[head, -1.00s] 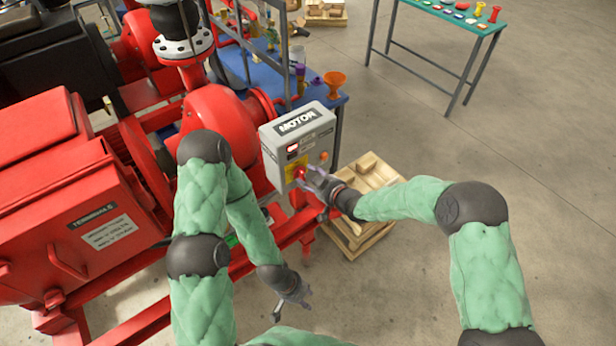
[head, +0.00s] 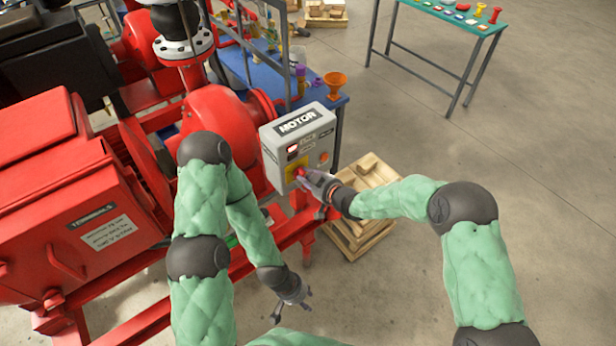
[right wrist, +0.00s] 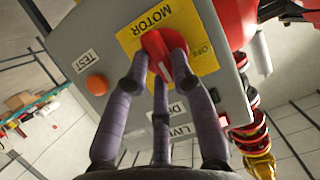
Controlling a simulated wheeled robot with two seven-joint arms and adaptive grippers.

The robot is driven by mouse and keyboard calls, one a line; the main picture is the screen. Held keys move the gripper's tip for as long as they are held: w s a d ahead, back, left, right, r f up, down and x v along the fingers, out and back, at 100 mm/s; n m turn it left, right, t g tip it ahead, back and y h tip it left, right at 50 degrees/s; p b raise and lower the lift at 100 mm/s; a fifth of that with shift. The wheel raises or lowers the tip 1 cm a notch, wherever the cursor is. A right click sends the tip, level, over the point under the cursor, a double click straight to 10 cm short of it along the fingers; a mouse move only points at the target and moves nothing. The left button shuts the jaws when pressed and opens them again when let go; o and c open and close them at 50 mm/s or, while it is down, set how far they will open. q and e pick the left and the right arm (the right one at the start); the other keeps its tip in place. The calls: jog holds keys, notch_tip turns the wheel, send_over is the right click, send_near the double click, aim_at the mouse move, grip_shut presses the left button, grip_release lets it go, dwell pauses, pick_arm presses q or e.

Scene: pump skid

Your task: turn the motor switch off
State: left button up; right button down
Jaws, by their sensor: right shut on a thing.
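The grey motor switch box (head: 297,140) is on the red skid, with the label MOTOR on top. Its red rotary knob (right wrist: 158,47) sits on a yellow plate (right wrist: 197,28) marked MOTOR and OFF. The white mark on the knob points away from the OFF lettering in the right wrist view, toward the picture's bottom. My right gripper (head: 306,177) is at the box front, its fingers shut on the knob, which they partly cover. My left gripper (head: 294,301) hangs open and empty, low in front of the skid, away from the box.
A red lamp (head: 293,149) shows on the box face, and an orange button (right wrist: 97,84) sits by the TEST label. A wooden pallet (head: 378,205) lies below the box. A blue bench (head: 262,76) stands behind with an orange funnel (head: 335,80). Floor at right is clear.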

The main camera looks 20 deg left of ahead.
jog(key=n+t+b, duration=0.1)
jog(key=b, duration=0.2)
jog(key=n+b, duration=0.1)
jog(key=b, duration=0.2)
jog(key=n+t+h+b, duration=0.1)
jog(key=b, duration=0.2)
jog(key=shift+s+a+f+n+t+b, duration=0.2)
jog(key=shift+s+a+n+t+b, duration=0.1)
jog(key=shift+s+n, duration=0.1)
jog(key=shift+n+h+b, duration=0.3)
jog(key=shift+b, duration=0.1)
jog(key=shift+s+a+f+n+t+b, duration=0.15)
jog(key=shift+n+t+b, duration=0.75)
jog(key=shift+n, duration=0.65)
jog(key=shift+s+a+f+n+t+b, duration=0.15)
jog(key=shift+n+t+b, duration=0.7)
jog(key=shift+n, duration=0.65)
jog(key=shift+s+a+f+n+t+b, duration=0.15)
jog(key=shift+n+t+b, duration=0.5)
jog(key=shift+n+b, duration=0.7)
jog(key=shift+d+n, duration=0.1)
jog(key=shift+n, duration=0.2)
jog(key=c, duration=1)
grip_release()
jog(key=shift+c, duration=0.2)
